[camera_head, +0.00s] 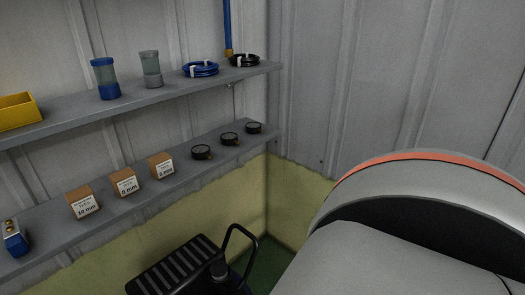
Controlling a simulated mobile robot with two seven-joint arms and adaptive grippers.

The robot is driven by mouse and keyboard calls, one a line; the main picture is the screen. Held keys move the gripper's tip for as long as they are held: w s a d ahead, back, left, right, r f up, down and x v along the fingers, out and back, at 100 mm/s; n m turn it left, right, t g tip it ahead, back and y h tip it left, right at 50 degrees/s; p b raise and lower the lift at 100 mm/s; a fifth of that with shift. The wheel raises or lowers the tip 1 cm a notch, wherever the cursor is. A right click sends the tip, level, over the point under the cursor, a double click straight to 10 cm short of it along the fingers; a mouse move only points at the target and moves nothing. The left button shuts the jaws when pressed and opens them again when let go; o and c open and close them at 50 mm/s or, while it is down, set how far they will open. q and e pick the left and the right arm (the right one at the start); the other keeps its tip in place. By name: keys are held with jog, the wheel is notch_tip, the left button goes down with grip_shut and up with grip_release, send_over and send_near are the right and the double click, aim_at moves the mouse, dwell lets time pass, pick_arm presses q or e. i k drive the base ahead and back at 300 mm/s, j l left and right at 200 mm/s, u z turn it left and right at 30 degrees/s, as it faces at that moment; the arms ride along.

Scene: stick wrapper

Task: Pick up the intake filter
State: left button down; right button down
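Two clear canister-like things stand upright on the upper shelf and look like filters. One has a blue cap and blue base (105,78). The other is grey (151,69) and stands to its right. No label shows which of them is the intake filter. Neither gripper is in view. A large pale arm link of mine with an orange band fills the lower right of the head view and hides what is behind it.
The upper shelf (68,107) also holds a yellow bin (17,111), a blue coil (200,69) and a black coil (243,60). The lower shelf (45,222) holds small boxes (124,182), round gauges (201,152) and a blue device (14,238). A black ribbed object (175,268) stands below.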

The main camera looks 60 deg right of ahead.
aim_at(218, 270)
jog(key=l+z, duration=0.15)
jog(key=z, duration=1.1)
